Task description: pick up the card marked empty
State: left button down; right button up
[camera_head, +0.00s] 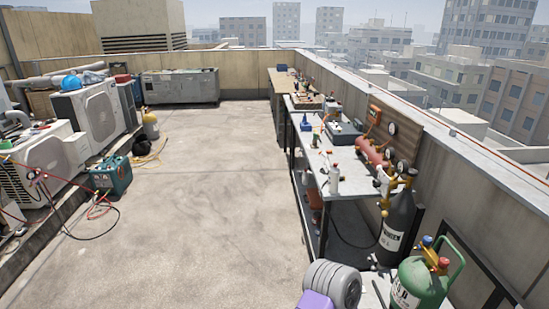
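I cannot make out a card marked empty in the head view; any tag or card on the bench or cylinders is too small to read. A long workbench (311,178) runs along the right-hand parapet with tools and fittings on it. A dark cylinder (398,226) with white lettering stands at its near end. A green tank (424,285) with a white printed label stands nearer, at the lower right. Neither of my grippers is in view.
Condenser units (92,117) line the left side. A teal machine (111,175) with red and black hoses stands on the floor by them. A grey ribbed object (333,282) with a purple part is at the bottom edge. The middle floor (205,185) is clear.

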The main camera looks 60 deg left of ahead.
aim_at(324, 156)
jog(key=u, duration=2.05)
jog(key=i, duration=1.35)
jog(key=u, duration=0.3)
jog(key=i, duration=2.05)
jog(key=z, duration=0.7)
